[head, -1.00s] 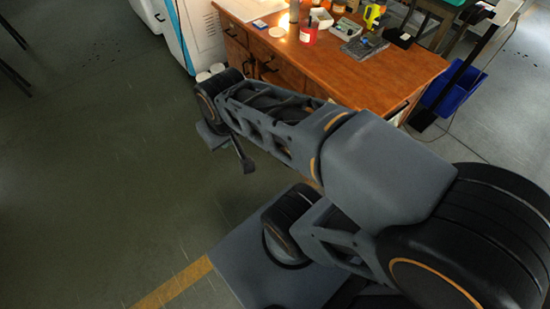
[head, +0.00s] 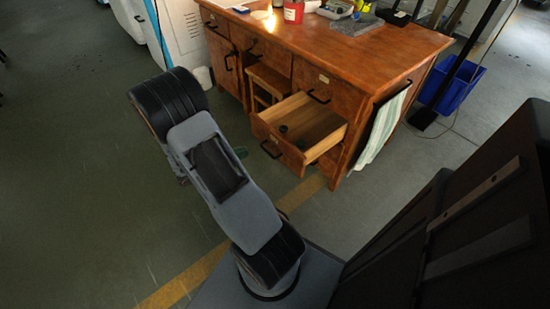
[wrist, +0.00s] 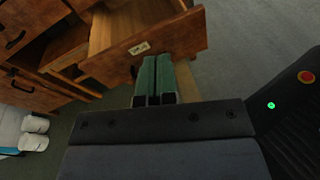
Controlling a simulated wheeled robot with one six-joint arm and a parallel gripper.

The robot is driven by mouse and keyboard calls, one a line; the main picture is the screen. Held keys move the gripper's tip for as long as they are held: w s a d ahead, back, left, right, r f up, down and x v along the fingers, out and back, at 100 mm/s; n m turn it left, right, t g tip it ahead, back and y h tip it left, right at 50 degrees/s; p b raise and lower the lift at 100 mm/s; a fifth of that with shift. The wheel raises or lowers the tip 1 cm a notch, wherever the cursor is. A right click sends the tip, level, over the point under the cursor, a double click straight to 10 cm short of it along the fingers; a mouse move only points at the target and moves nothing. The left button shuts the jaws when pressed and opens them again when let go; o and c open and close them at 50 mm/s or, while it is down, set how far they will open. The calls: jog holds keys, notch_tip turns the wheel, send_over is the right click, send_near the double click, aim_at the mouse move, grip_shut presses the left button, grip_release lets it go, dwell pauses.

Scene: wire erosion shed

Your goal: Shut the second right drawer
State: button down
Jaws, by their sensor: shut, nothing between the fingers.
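The second right drawer (head: 318,124) of the wooden desk stands pulled out below a shut top drawer. Its inside shows, with a small dark round thing in it. Its front panel carries a dark handle (head: 270,150). In the wrist view the drawer's front panel (wrist: 185,40) has a pale label and is just beyond my gripper (wrist: 157,62). The green fingers are shut together and empty, and overlap the panel's lower part in the picture. I cannot tell whether they touch it.
The desk top (head: 390,55) holds several items at its far side. A striped towel (head: 382,130) hangs on the desk's right side. A wooden stool (head: 268,82) stands in the knee space. A blue bin (head: 460,85) is at right. Floor to the left is clear.

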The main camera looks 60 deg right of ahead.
notch_tip(320, 180, down, 8)
jog(key=w+d+r+n+t+h+b, duration=0.1)
jog(key=d+n+h+b, duration=0.1)
jog(key=n+h+b, duration=0.1)
jog(key=b, duration=0.3)
send_near(280, 139)
jog(key=shift+n, duration=0.3)
jog(key=x, duration=0.5)
jog(key=shift+s+d, duration=0.25)
jog(key=shift+s, duration=0.05)
jog(key=shift+s+d+t+b, duration=0.25)
jog(key=shift+d+t+b, duration=0.05)
jog(key=shift+d, duration=0.5)
